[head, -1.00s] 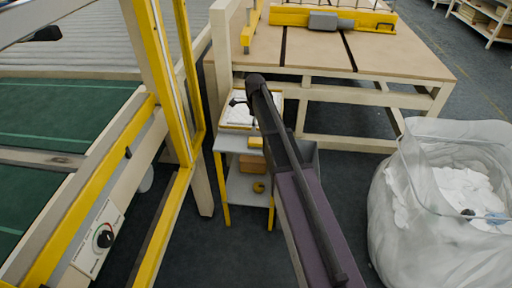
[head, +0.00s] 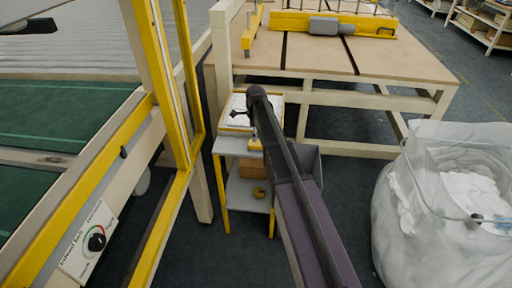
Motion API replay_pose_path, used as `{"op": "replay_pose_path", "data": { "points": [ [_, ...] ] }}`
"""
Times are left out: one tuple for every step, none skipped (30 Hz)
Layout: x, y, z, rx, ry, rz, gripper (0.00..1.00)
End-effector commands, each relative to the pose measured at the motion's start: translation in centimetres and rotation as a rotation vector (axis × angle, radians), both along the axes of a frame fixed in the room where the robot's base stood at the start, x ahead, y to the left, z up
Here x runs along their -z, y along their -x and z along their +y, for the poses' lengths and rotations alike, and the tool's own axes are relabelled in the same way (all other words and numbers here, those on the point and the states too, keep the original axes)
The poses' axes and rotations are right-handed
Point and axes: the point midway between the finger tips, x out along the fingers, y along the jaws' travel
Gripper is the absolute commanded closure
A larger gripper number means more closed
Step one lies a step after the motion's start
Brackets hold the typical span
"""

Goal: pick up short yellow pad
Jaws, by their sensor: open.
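A small yellow block (head: 255,145), which looks like the short yellow pad, lies at the front edge of the small cart's grey top (head: 228,146), partly hidden by my arm. My gripper (head: 240,114) is small and dark in the head view, at the end of my arm. It is open and looks empty, over the white sheet in a yellow-edged tray (head: 236,127) behind the pad. The gap between gripper and cart top cannot be told.
The cart's lower shelf (head: 240,198) holds a brown box (head: 253,170) and a yellow roll (head: 259,193). A yellow-and-cream machine frame (head: 172,205) stands close on the left. A large wooden table (head: 400,62) is behind, and a clear bag (head: 415,240) of white wadding is right.

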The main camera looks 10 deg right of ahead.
Motion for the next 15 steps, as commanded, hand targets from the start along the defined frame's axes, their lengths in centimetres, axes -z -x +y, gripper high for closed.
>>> {"op": "replay_pose_path", "data": {
  "points": [
    [0.0,0.0,0.0,0.0,0.0,0.0,0.0],
    [0.0,0.0,0.0,0.0,0.0,0.0,0.0],
    [0.0,0.0,0.0,0.0,0.0,0.0,0.0],
    [0.1,0.0,0.0,0.0,0.0,0.0,0.0],
    [0.1,0.0,0.0,0.0,0.0,0.0,0.0],
    [0.2,0.0,-0.1,0.001,0.0,0.0,0.0],
    [0.3,0.0,-0.1,0.001,0.0,0.0,0.0],
    [0.5,0.0,-0.1,0.001,0.0,0.0,0.0],
    [0.7,0.0,-0.1,0.001,0.0,0.0,0.0],
    [0.8,0.0,-0.1,0.001,0.0,0.0,0.0],
    [1.0,0.0,-0.1,0.001,0.0,0.0,0.0],
    [1.3,0.0,-0.1,0.001,0.0,0.0,0.0],
    [1.5,0.0,-0.2,0.001,0.0,0.0,0.0],
    [1.8,0.0,-0.2,0.001,0.0,0.0,0.0],
    [2.1,0.0,-0.2,0.001,0.0,0.0,0.0]
  ]
}}
